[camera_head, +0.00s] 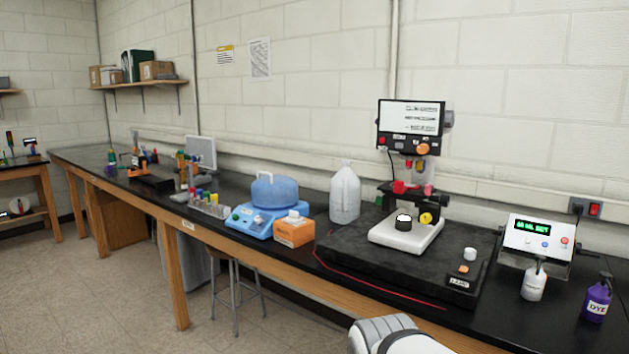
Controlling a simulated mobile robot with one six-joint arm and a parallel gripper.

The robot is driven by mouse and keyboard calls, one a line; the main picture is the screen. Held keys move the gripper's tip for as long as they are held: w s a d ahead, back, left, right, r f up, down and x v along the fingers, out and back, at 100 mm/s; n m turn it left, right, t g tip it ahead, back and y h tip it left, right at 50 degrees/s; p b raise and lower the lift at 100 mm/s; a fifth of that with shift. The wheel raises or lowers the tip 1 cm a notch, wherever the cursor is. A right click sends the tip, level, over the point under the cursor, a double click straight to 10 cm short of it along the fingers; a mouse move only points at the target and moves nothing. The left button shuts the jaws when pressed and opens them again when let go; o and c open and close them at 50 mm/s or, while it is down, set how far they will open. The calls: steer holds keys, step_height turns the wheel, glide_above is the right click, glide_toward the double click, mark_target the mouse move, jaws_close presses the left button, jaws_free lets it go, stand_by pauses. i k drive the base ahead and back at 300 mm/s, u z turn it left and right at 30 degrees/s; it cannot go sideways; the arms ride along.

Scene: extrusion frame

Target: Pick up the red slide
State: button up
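A small red part (399,187), which looks like the red slide, sits on the upright frame device (386,199) at the right of the bench. It is below the screen (410,117) and above the white base plate (408,232). A pinkish-red piece (428,190) is just right of it. It is too small to tell how the red part is held. A white and grey part of my arm shows at the bottom edge, well in front of the device and apart from it. My gripper's fingers are not in view.
The device stands on a thick black slab (345,261). A white jug (345,193), an orange box (294,231) and a blue domed machine (275,193) stand to its left. A display box (537,238), a white bottle (534,282) and a purple bottle (597,298) stand to its right.

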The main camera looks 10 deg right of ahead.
mark_target(400, 186)
steer(key=z, duration=0.2)
steer(key=i, duration=1.6)
steer(key=z, duration=0.7)
steer(key=k, duration=0.8)
steer(key=z, duration=0.2)
steer(key=i, duration=0.8)
steer(key=u, duration=0.05)
